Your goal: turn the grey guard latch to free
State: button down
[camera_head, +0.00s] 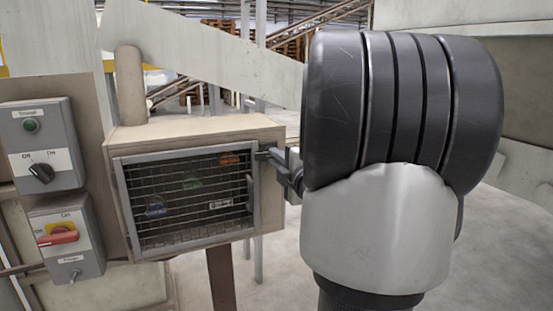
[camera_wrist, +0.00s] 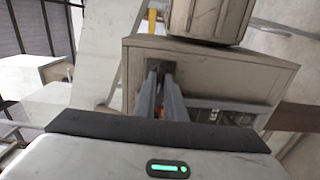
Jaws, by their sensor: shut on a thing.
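The guard is a wire-mesh door (camera_head: 186,198) in a grey frame, closed over the front of a beige box. The grey guard latch (camera_head: 264,154) is on the box's right side, beside the door frame. Only a small part of it shows, and its turn angle cannot be told. My gripper (camera_head: 278,163) reaches it from the right and is shut on it. In the wrist view, the two fingers (camera_wrist: 161,78) meet the box's side at a dark fitting, with the latch mostly hidden between them.
Left of the box are a grey switch box with a green button and black knob (camera_head: 41,172), and another with a red handle (camera_head: 60,237). Behind the mesh are dim coloured labels. A thick post (camera_head: 129,85) rises from the box top. Open floor lies below right.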

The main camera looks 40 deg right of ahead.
jog(key=shift+r+m+p, duration=0.1)
jog(key=shift+m+p, duration=1.45)
jog(key=shift+m, duration=7.45)
jog(key=c, duration=1.8)
grip_release()
